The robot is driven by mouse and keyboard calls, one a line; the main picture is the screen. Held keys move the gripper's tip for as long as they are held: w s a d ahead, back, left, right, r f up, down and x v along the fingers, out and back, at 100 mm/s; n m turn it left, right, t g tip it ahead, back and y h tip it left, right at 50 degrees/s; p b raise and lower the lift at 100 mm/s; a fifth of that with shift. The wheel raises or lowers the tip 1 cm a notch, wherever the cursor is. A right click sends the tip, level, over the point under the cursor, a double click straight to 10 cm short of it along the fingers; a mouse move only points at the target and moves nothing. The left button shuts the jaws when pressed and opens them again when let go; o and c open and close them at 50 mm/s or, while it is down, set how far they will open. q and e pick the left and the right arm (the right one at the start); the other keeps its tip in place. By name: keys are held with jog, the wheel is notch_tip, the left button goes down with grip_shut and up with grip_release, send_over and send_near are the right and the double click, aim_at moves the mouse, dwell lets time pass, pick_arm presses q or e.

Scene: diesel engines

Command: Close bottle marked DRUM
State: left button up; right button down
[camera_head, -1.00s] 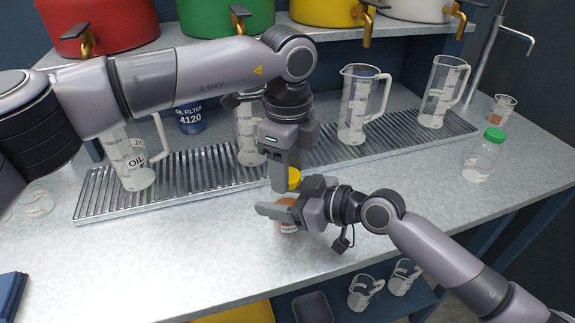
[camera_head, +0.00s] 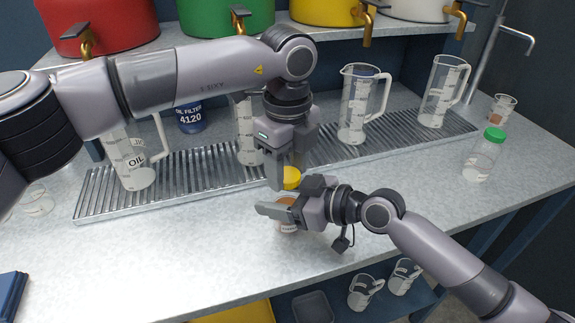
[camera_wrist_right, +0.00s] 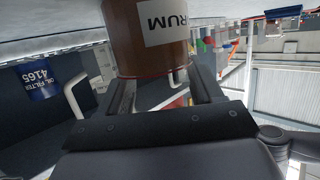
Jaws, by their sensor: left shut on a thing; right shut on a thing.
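The bottle marked DRUM (camera_head: 288,227) stands on the counter with brown contents. Its label and brown body fill the top of the right wrist view (camera_wrist_right: 150,40). My right gripper (camera_head: 278,210) is shut around it from the right and hides much of its upper part in the head view. My left gripper (camera_head: 281,178) comes down from above and is shut on a yellow cap (camera_head: 291,179). The cap is just above the bottle; whether it touches the neck is hidden by the right gripper.
A metal drip grate (camera_head: 215,170) runs behind, with several clear jugs, one marked OIL (camera_head: 137,165). A green-capped bottle (camera_head: 484,158) and a small beaker (camera_head: 502,108) stand at right.

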pick_arm(q)
jog(key=o, duration=1.2)
jog(key=shift+c, duration=0.2)
jog(key=shift+r, duration=0.1)
jog(key=shift+r, duration=2.2)
jog(key=shift+r+n, duration=1.6)
jog(key=shift+r, duration=0.15)
